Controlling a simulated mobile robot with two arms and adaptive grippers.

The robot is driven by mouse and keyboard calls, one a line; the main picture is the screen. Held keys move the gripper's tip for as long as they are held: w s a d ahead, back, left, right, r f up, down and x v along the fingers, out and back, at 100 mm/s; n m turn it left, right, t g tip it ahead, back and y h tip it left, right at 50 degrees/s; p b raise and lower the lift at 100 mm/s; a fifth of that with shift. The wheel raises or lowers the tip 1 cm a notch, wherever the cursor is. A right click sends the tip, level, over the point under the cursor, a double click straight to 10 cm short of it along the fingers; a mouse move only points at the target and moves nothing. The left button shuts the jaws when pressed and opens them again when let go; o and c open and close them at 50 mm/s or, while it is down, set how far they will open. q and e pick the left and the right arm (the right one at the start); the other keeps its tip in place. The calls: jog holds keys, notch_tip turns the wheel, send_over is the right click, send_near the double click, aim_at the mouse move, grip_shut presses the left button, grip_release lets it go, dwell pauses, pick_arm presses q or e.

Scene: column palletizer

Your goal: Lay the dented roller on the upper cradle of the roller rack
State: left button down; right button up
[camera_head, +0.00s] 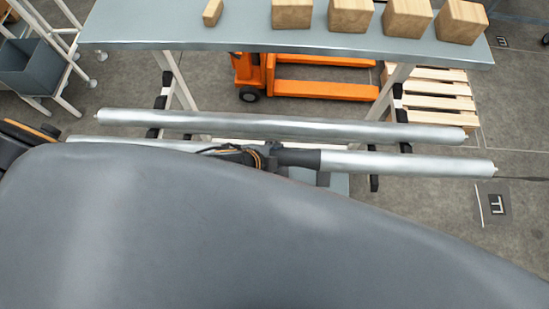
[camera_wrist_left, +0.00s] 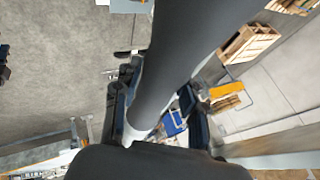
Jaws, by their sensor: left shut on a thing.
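A long silver roller (camera_head: 405,163) with a dark section near its middle runs across the head view, just in front of another roller. My left gripper (camera_head: 268,157) is shut around it, partly hidden by the large grey shape in front. In the left wrist view the roller (camera_wrist_left: 185,55) looks dark and passes between the two fingers of my left gripper (camera_wrist_left: 158,112). No dent can be made out. The roller rack (camera_head: 398,103) has pale posts with black supports. A second silver roller (camera_head: 280,127) lies across it, behind the held one. My right gripper is not in view.
A grey table (camera_head: 240,35) with several wooden blocks stands behind the rack. An orange pallet truck (camera_head: 310,90) and a wooden pallet (camera_head: 440,100) are beyond and below. A grey bin (camera_head: 35,65) stands at the far left. Floor at right is open.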

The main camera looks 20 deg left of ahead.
pick_arm(q)
jog(key=shift+w+a+r, duration=0.1)
jog(key=shift+w+a, duration=0.05)
jog(key=shift+w, duration=0.45)
jog(key=shift+w+a+r, duration=0.1)
jog(key=shift+w, duration=0.5)
jog(key=shift+w+a+b, duration=0.6)
jog(key=shift+w+b, duration=0.25)
jog(key=shift+w, duration=1.25)
jog(key=shift+w+a+b, duration=0.65)
jog(key=shift+w+b, duration=0.2)
jog(key=shift+w, duration=1.2)
jog(key=shift+w+a+b, duration=0.6)
jog(key=shift+w+b, duration=0.25)
jog(key=shift+w, duration=1.25)
jog(key=shift+w+a+b, duration=1.55)
jog(key=shift+w+b, duration=1.6)
jog(key=shift+w, duration=1.95)
notch_tip(320, 180, down, 7)
jog(key=b, duration=0.3)
jog(key=shift+w+f, duration=0.15)
jog(key=shift+w, duration=0.2)
